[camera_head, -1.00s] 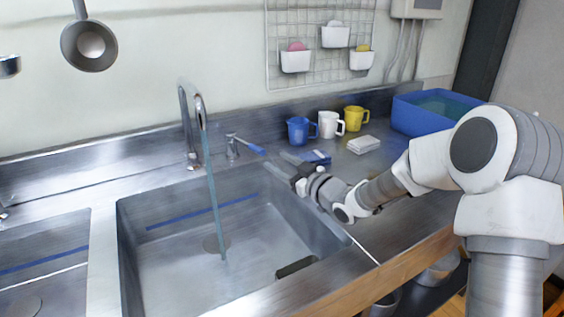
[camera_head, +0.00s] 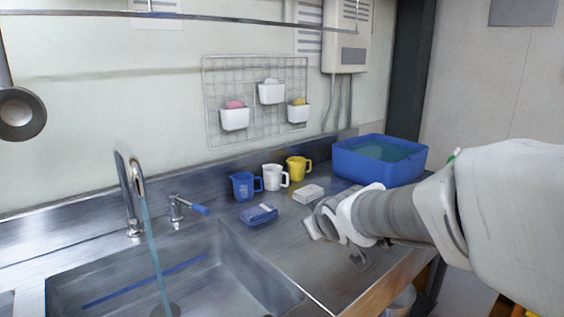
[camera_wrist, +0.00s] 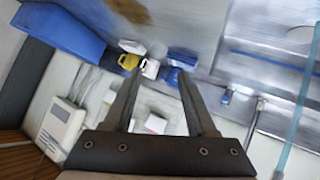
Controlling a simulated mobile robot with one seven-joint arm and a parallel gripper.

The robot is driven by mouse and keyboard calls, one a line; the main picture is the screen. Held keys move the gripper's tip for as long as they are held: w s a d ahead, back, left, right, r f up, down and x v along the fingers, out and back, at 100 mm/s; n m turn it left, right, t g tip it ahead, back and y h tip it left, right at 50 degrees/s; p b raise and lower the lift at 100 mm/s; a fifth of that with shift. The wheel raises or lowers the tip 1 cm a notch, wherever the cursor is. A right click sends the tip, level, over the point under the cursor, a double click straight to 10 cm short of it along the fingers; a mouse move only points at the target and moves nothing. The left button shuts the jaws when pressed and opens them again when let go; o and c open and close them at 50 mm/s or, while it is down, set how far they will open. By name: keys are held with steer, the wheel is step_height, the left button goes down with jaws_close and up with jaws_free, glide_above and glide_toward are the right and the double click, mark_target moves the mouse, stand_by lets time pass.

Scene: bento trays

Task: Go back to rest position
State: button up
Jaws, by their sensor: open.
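My gripper (camera_head: 326,222) is over the steel counter, right of the sink, at the end of my arm coming in from the right. Its tip is small and partly hidden by my own wrist in the head view. In the wrist view, the two fingers of my gripper (camera_wrist: 158,76) stand apart with nothing between them. The white mug (camera_wrist: 150,68) and yellow mug (camera_wrist: 128,61) show beyond the fingertips, apart from them. No bento tray is seen in these frames.
A sink (camera_head: 205,270) with a running faucet (camera_head: 130,190) is at left. A blue mug (camera_head: 243,187), a blue folded item (camera_head: 258,214) and a white stack (camera_head: 308,193) are on the counter. A blue water-filled tub (camera_head: 385,171) stands behind my wrist.

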steer(key=s+d+f+m+g+h, duration=0.1)
steer(key=s+d+m+g, duration=0.2)
steer(key=s, duration=1)
steer(key=s+d+m+g, duration=0.2)
steer(key=s+d+m, duration=0.15)
steer(key=s, duration=1.05)
step_height(320, 180, up, 16)
steer(key=p, duration=1.7)
steer(key=shift+w+d+r+p, duration=0.25)
steer(key=shift+w+p, duration=0.05)
steer(key=shift+w, duration=0.1)
steer(key=shift+n, duration=0.25)
